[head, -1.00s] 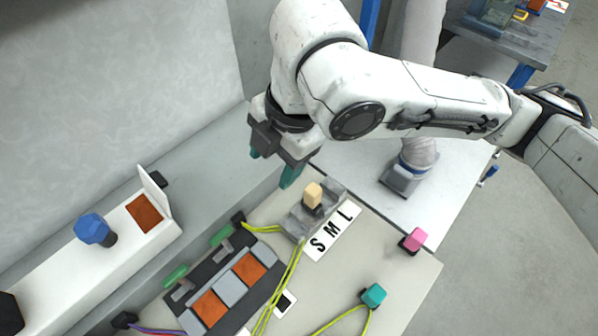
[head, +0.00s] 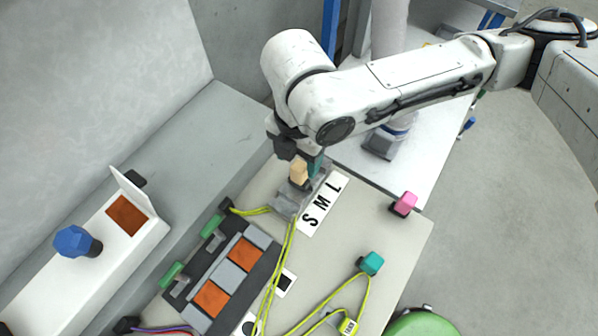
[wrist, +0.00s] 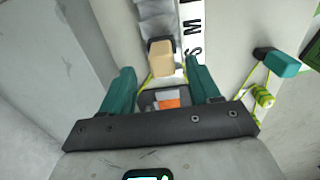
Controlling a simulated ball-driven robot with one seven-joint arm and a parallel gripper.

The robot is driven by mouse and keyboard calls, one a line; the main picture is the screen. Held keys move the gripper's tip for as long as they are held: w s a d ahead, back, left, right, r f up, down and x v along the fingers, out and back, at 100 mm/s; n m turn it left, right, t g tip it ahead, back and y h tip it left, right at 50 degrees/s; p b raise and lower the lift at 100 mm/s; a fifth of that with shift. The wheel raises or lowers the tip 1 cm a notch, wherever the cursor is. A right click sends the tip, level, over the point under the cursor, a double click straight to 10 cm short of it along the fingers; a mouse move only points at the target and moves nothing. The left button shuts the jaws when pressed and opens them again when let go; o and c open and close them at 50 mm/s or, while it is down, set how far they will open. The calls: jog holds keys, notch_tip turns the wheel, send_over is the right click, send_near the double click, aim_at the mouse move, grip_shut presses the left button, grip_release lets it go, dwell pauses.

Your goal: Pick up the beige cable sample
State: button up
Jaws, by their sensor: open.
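The beige cable sample (head: 299,171) is a small beige block on a dark base. It sits upright in the grey holder (head: 287,207) beside the white S M L label. In the wrist view the beige sample (wrist: 161,58) stands ahead of the gap between the two teal fingers. My gripper (head: 300,165) is right at the sample in the head view, partly hidden behind it and by the arm. In the wrist view my gripper (wrist: 160,84) is open, with nothing between its fingers. I cannot tell whether a finger touches the sample.
The S M L label (head: 324,204) lies right of the holder. A pink block (head: 404,203) and a teal block (head: 371,263) stand on the right of the table. A dark panel with orange squares (head: 243,254) and yellow cables lies nearer. A blue knob (head: 73,241) is at left.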

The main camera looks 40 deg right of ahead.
aim_at(299, 166)
jog(key=shift+s+f, duration=0.15)
jog(key=shift+f, duration=1.45)
jog(key=c, duration=1.1)
jog(key=shift+r, duration=0.1)
jog(key=shift+c, duration=0.2)
